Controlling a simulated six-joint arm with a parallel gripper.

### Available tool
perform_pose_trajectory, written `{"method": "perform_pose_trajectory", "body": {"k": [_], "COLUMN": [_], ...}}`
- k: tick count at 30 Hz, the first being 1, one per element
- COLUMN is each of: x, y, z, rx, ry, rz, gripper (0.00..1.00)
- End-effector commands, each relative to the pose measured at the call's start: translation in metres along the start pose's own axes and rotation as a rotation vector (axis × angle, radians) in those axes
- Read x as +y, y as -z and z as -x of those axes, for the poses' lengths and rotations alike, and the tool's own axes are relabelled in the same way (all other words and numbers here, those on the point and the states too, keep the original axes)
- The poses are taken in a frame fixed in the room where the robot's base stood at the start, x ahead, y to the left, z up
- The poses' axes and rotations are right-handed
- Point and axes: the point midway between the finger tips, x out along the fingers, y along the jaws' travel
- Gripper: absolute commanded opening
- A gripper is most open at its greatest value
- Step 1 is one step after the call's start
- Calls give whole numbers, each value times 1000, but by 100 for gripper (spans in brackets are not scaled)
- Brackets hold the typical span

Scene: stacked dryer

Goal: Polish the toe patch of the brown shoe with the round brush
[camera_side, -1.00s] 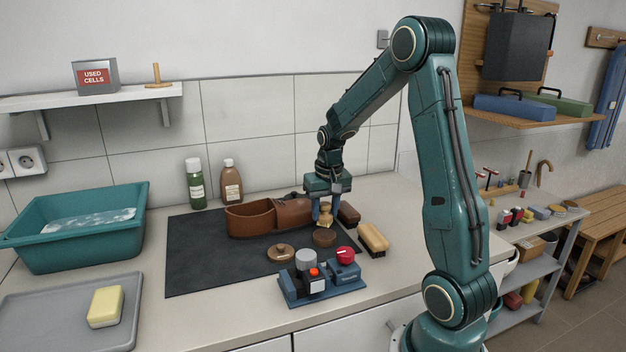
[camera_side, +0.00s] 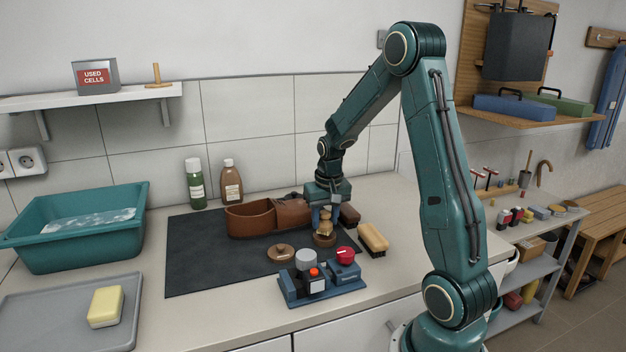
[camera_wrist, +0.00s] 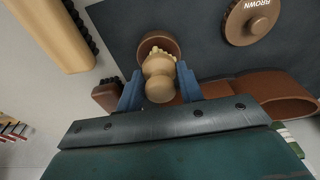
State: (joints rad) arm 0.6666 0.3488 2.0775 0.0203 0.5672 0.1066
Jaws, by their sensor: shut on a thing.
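My gripper (camera_side: 325,212) points down with its blue fingers shut on the round brush (camera_side: 325,228), which has a pale wooden knob. The wrist view shows the brush's knob (camera_wrist: 158,78) between the fingers, with light bristles beyond it. The bristle end is at the mouth of an open round brown tin (camera_side: 324,241); I cannot tell whether it touches the contents. The tin's rim (camera_wrist: 172,42) also shows in the wrist view. The brown shoe (camera_side: 252,219) lies behind and left of the gripper on the dark mat (camera_side: 205,262). Its toe patch is not clearly visible, being partly behind my gripper.
A round lid (camera_side: 281,253) lies left of the tin. A blue device with a red knob (camera_side: 345,255) stands in front. A wooden brush (camera_side: 373,238) and a dark brown block (camera_side: 349,214) are to the right. Two bottles (camera_side: 195,184) stand behind; the mat's left side is clear.

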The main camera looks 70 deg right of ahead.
Motion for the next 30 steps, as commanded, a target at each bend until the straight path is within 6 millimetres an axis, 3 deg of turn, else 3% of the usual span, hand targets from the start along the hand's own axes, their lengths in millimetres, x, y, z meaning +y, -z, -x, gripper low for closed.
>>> {"method": "perform_pose_trajectory", "body": {"k": [30], "x": [0], "y": [-1], "z": [-6], "rx": [0], "ry": [0], "rz": [0], "gripper": [19]}}
